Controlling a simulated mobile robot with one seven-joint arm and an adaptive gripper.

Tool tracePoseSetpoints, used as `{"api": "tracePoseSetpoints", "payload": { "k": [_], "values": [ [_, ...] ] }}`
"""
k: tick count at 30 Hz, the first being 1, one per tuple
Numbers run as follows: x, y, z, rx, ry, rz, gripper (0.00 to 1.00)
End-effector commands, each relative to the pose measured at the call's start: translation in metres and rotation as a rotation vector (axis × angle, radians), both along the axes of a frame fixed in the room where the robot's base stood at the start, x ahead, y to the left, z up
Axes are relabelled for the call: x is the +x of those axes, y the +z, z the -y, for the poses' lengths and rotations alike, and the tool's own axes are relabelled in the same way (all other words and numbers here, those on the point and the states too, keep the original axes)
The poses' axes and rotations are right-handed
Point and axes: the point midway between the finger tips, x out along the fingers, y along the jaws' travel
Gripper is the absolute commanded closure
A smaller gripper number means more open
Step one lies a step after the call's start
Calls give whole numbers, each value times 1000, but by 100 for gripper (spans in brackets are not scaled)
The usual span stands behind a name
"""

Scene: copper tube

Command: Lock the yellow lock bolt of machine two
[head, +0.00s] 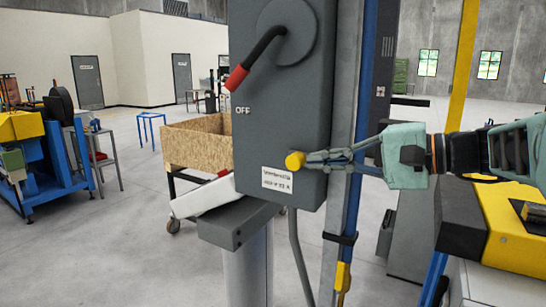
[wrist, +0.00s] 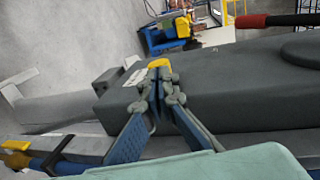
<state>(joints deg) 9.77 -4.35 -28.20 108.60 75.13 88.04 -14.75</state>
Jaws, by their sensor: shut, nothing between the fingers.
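The yellow lock bolt (head: 295,160) sticks out low on the front of a grey switch box (head: 270,130). The box carries the word OFF and a white label (head: 277,181). My gripper (head: 310,160) comes in from the right, its fingers shut and empty, with the tips right beside the bolt. In the wrist view the bolt (wrist: 158,63) shows just beyond the closed fingertips (wrist: 158,76), which partly hide it. I cannot tell whether the tips touch it.
A red-handled lever (head: 255,62) slants down to the left on the box, near OFF. A grey post with a blue strip (head: 365,110) stands right behind the fingers. A wooden crate cart (head: 195,145) is behind to the left. Yellow machinery (head: 512,235) is at right.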

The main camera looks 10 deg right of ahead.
Motion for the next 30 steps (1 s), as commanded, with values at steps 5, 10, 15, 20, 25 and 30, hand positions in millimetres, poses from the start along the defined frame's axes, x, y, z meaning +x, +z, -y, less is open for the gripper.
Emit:
{"api": "tracePoseSetpoints", "payload": {
  "k": [5, 10, 15, 20, 25, 30],
  "values": [
    [6, -3, -8, 0, 0, -1, 100],
    [6, -3, -8, 0, 0, -1, 100],
    [6, -3, -9, 0, 0, -1, 100],
    [16, -5, -22, 0, 3, -1, 100],
    [30, -4, -41, 0, 3, -1, 100],
    [31, -3, -42, 0, 1, -2, 100]
  ]
}}
